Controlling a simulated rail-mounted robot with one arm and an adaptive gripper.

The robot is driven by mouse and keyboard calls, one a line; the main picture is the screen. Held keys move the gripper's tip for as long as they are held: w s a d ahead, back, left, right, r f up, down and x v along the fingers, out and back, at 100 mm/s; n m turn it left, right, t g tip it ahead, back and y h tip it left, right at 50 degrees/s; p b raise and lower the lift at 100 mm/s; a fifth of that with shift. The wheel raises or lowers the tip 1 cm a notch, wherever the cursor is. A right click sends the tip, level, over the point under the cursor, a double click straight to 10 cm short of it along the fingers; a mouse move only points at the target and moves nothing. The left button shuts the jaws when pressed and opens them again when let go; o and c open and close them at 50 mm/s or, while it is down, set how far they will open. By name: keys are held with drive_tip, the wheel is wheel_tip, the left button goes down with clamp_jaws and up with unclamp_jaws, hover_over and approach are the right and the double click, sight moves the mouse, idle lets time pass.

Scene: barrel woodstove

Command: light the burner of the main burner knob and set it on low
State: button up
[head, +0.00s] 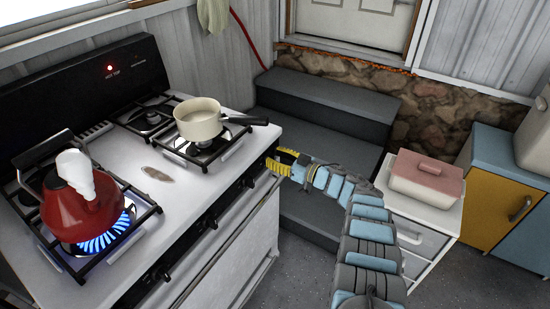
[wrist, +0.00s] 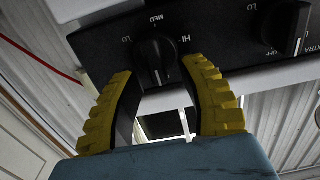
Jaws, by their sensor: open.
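A black knob (wrist: 155,62) on the stove's dark front panel shows in the wrist view, with LO, MED and HI marked around it. My gripper (wrist: 164,78) is open, its yellow fingers on either side of this knob; I cannot tell whether they touch it. In the head view my gripper (head: 283,161) is at the far right end of the stove front and hides that knob. A second knob (wrist: 287,28), marked OFF, is to the right in the wrist view. Blue flames (head: 102,238) burn under the red kettle (head: 80,205). No flame shows under the cream pot (head: 198,120).
The white stove top (head: 160,175) holds the kettle and pot; the pot's dark handle (head: 248,121) points toward my arm's side. Grey steps (head: 325,105) stand behind my arm. A white cabinet (head: 425,215) with a pink-lidded box (head: 425,180) is at the right.

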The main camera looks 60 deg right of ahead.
clamp_jaws()
drive_tip(key=shift+w+a+f+n, duration=0.15)
drive_tip(key=shift+a+n, duration=0.1)
drive_tip(key=shift+n, duration=0.65)
drive_tip(key=shift+a+f+n+b, duration=0.15)
drive_tip(key=shift+n+b, duration=0.55)
drive_tip(key=shift+n, duration=0.75)
drive_tip(key=shift+a+f+n+b, duration=0.15)
drive_tip(key=shift+n+b, duration=0.5)
drive_tip(key=shift+n, duration=0.85)
drive_tip(key=shift+a+n+b, duration=0.2)
drive_tip(key=shift+n+b, duration=0.5)
drive_tip(key=shift+n, duration=0.75)
